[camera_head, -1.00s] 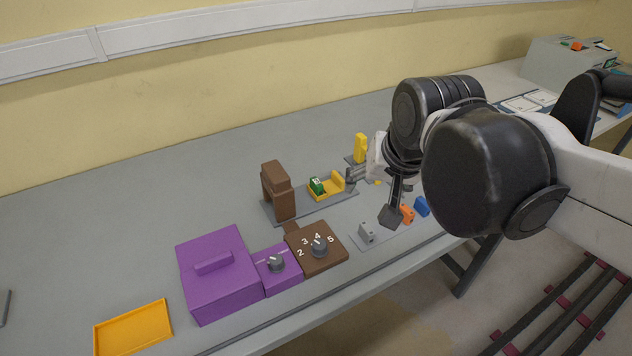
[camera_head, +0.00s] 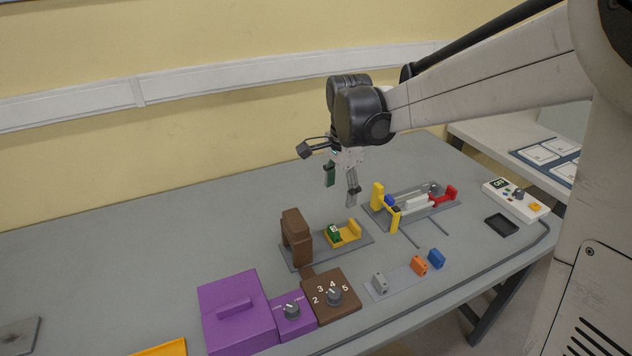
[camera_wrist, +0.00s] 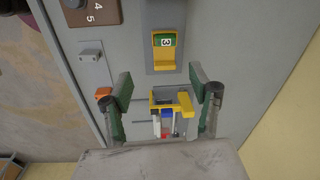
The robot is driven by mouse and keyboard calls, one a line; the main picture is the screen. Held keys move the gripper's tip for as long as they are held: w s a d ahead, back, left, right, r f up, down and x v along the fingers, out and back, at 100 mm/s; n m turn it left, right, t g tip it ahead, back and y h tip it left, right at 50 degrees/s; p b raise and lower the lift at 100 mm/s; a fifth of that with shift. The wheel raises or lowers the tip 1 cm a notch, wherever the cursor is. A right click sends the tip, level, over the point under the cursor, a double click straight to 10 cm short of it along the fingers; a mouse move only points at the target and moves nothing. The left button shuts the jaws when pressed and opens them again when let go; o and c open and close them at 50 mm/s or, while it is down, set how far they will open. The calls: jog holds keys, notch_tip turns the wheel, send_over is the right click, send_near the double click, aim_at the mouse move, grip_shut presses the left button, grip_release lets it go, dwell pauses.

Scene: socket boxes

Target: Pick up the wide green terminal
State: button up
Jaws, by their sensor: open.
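A green terminal (camera_head: 334,233) with a white number label sits at the left end of a small yellow holder (camera_head: 353,229), beside a brown upright block. In the wrist view the green terminal (camera_wrist: 165,41) shows its label, at the top of the yellow holder (camera_wrist: 165,63). It is the only green block I see on the table. My gripper (camera_head: 341,188) is open and empty, raised above the table behind the yellow holder. In the wrist view its two green-padded fingers are spread wide below the terminal in the picture, with nothing between them.
The brown upright block (camera_head: 297,238) stands close left of the holder. A fixture with yellow, white and red parts (camera_head: 415,204) is to the right. Grey (camera_head: 380,283), orange (camera_head: 420,265) and blue (camera_head: 437,259) blocks stand in front. A purple box (camera_head: 238,312) is at front left. The back left table is clear.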

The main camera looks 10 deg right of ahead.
jog(key=w+a+f+m, duration=0.1)
jog(key=w+f+m, duration=0.1)
jog(key=w, duration=0.1)
send_over(334, 229)
jog(key=shift+g, duration=0.4)
jog(key=f, duration=0.8)
jog(key=shift+w+a+f, duration=0.3)
jog(key=shift+w, duration=0.05)
jog(key=shift+s+d+f, duration=0.15)
jog(key=shift+f, duration=1.25)
jog(key=shift+s+d+f, duration=0.1)
jog(key=shift+d+f, duration=0.05)
jog(key=shift+f, duration=1.25)
jog(key=c, duration=1.2)
